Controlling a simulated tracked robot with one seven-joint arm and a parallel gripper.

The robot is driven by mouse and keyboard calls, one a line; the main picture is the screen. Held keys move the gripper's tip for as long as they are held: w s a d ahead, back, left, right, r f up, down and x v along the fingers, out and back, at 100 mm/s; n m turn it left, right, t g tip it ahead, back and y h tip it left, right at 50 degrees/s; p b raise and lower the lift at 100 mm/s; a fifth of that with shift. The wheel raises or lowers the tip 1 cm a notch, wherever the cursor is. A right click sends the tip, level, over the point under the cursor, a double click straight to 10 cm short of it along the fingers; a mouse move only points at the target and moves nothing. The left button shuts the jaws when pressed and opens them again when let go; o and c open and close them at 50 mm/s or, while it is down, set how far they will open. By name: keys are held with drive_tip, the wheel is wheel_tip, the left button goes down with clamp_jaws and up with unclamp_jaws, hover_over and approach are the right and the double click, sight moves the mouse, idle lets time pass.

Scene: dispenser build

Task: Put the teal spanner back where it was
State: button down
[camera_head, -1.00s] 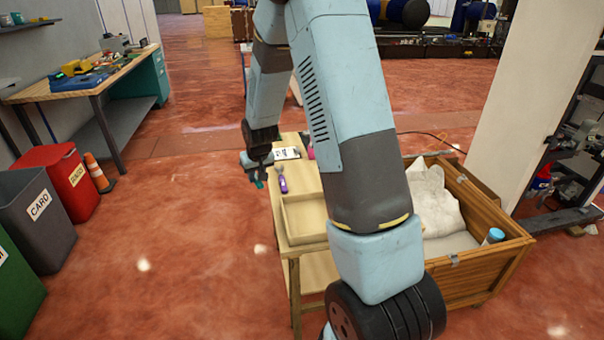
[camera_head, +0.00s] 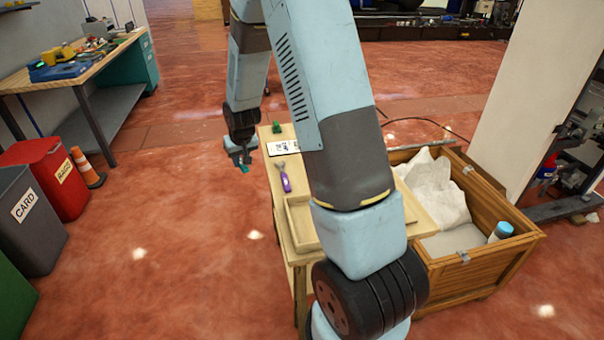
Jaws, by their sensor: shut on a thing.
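My gripper (camera_head: 240,162) is shut on the teal spanner (camera_head: 244,169), of which only a small teal end shows below the fingers. The gripper hangs just off the left edge of the small wooden table (camera_head: 304,258), over the red floor. The rest of the spanner is hidden by the gripper or too small to make out. A purple-handled tool (camera_head: 285,178) lies on the table, right of the gripper. A white card with black markings (camera_head: 282,147) lies behind it. A small green object (camera_head: 277,127) stands at the table's far end.
A shallow wooden tray (camera_head: 291,222) sits on the near part of the table, partly behind my arm. A wooden crate (camera_head: 490,268) with a white sack (camera_head: 436,188) and a blue-capped cylinder (camera_head: 501,231) stands at right. Bins, an orange cone (camera_head: 86,167) and a workbench (camera_head: 75,82) stand at left.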

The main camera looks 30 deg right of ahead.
drive_tip(key=s+d+r+m+h, duration=0.15)
drive_tip(key=s+d+m, duration=0.25)
drive_tip(key=s+d, duration=1.75)
approach(306, 179)
drive_tip(key=shift+w+d+f, duration=0.45)
drive_tip(key=shift+w+f, duration=0.05)
drive_tip(key=shift+f, duration=0.2)
drive_tip(key=shift+w+f, duration=0.5)
drive_tip(key=shift+f, duration=1.65)
